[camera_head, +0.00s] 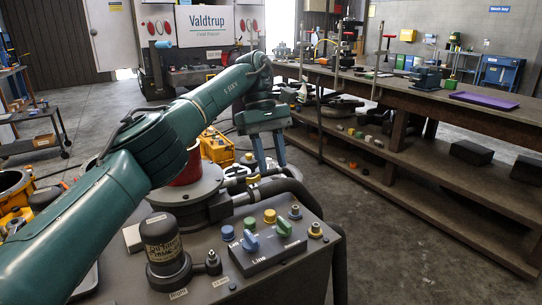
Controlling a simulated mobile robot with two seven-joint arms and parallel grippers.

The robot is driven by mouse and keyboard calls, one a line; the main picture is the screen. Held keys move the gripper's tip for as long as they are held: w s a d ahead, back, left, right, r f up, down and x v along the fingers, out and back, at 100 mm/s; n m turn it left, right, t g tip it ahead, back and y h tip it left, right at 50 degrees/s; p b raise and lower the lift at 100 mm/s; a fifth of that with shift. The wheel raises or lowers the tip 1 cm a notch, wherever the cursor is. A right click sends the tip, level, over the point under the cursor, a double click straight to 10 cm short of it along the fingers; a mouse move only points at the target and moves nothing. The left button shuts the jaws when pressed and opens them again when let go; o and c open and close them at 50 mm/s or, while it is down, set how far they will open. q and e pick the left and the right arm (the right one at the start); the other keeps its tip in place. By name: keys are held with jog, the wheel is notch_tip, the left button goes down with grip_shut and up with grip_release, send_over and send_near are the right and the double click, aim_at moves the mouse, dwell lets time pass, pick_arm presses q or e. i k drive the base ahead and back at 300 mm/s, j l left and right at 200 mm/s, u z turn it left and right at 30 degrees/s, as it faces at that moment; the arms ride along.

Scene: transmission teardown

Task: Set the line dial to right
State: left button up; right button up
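The line dial (250,241) is a blue knob on a dark raised block, above the printed word "Line", on the grey control panel (290,285) at the bottom centre. Its handle looks tilted, and I cannot tell its exact setting. A green knob (284,227) sits beside it on the same block. My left arm crosses from the lower left. My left gripper (271,164) hangs beyond the panel, above and behind the dial and apart from it. Its two fingers point down, spread with a gap between them, and hold nothing visible. My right gripper is out of view.
A black labelled cylinder (164,243) stands left of the dial. Blue and yellow buttons (270,216) and dark hoses (285,188) lie around the knobs. A long wooden workbench (440,100) with a purple mat (484,101) fills the right. The floor between is clear.

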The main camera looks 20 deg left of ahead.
aim_at(250, 243)
jog(key=k+l, duration=0.25)
jog(key=k, duration=0.2)
jog(key=k+l, duration=0.25)
jog(key=k, duration=0.25)
